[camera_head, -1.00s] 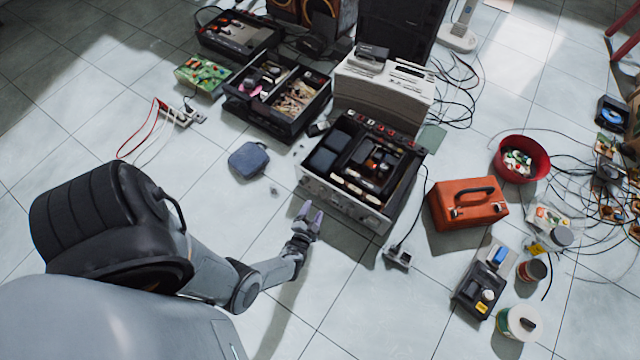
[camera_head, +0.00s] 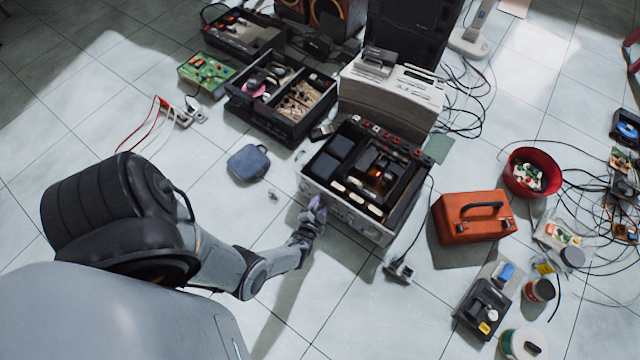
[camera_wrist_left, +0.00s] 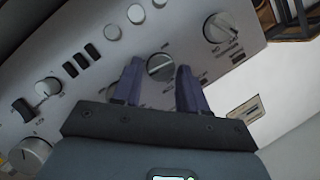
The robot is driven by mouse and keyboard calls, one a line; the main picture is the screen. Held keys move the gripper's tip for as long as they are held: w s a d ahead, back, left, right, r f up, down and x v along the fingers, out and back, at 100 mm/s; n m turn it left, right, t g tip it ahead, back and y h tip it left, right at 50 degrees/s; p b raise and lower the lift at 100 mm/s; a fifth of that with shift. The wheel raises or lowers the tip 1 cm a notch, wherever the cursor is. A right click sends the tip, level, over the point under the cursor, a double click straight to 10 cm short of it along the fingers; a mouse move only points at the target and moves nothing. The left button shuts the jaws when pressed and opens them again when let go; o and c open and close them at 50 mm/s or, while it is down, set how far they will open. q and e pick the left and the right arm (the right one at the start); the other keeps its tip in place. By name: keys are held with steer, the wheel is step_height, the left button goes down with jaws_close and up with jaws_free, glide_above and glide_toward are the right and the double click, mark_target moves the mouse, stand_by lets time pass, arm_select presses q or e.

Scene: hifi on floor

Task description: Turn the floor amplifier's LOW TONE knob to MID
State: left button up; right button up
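The floor amplifier (camera_head: 345,216) sits on the tiles with its open top showing parts inside and its silver front panel facing my left arm. My left gripper (camera_head: 316,203) is at the front panel. In the left wrist view, my left gripper (camera_wrist_left: 157,78) has its two purple fingers apart, one on each side of a round silver knob (camera_wrist_left: 161,67); I cannot tell whether they touch it. The knob's label is too small or hidden to read. Another large knob (camera_wrist_left: 217,28) is to the right, and more are to the left. My right gripper is not in view.
A beige device (camera_head: 390,95) stands behind the amplifier. An orange toolbox (camera_head: 474,217) and a red bowl (camera_head: 533,172) are to the right. A blue pouch (camera_head: 248,163) lies to the left. Cables trail from the amplifier's right side. The floor in front is mostly clear.

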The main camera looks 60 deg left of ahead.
arm_select(q)
steer(key=shift+a, duration=0.1)
steer(key=c, duration=0.7)
steer(key=shift+r, duration=0.1)
